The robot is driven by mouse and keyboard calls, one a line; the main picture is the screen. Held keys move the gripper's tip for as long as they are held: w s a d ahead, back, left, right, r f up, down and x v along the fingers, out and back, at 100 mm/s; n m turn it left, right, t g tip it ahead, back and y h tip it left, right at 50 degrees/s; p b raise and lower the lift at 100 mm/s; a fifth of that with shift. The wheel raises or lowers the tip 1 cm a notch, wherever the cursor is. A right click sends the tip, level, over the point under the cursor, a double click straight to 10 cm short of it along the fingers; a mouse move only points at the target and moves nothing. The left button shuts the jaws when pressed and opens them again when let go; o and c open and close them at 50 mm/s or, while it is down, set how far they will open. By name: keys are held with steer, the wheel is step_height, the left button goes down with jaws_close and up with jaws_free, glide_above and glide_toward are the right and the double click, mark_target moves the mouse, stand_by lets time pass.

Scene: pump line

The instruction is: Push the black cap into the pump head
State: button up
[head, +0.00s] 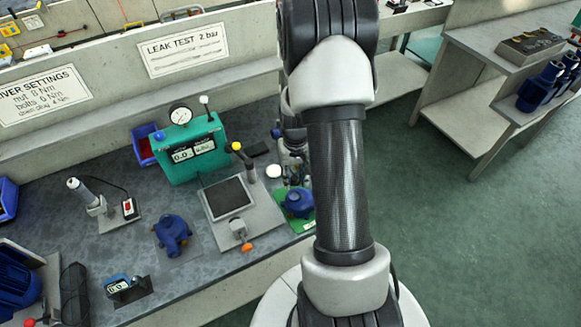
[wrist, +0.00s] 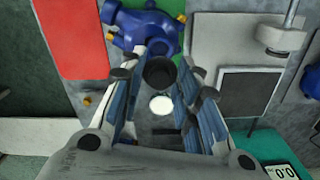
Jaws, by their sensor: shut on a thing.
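My gripper (wrist: 160,80) is shut on the black cap (wrist: 160,70), which shows as a dark round cup between the blue-padded fingers in the wrist view. The blue pump head (wrist: 146,27), with yellow-brown fittings, lies just beyond the cap there, and the cap looks apart from it. In the head view the pump head (head: 298,204) sits on a green mat at the bench's front edge. My gripper (head: 292,150) is above and behind it, partly hidden by my arm. I cannot make out the cap in the head view.
A white disc (wrist: 161,105) lies on the bench below the fingers. A red mat (wrist: 70,38) is beside the pump head. A press stand with a grey plate (head: 229,197), a green leak tester (head: 181,148) and another blue pump (head: 172,235) stand to the left.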

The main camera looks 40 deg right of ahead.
steer(key=b, duration=0.4)
glide_above(294, 195)
steer(key=shift+f, duration=2.65)
steer(key=shift+f+b, duration=0.35)
steer(key=shift+f, duration=0.3)
steer(key=shift+f, duration=0.45)
steer(key=shift+r, duration=0.2)
steer(key=o, duration=0.5)
steer(key=shift+o, duration=0.5)
steer(key=o, duration=0.4)
steer(key=shift+o, duration=0.2)
steer(key=shift+r, duration=0.15)
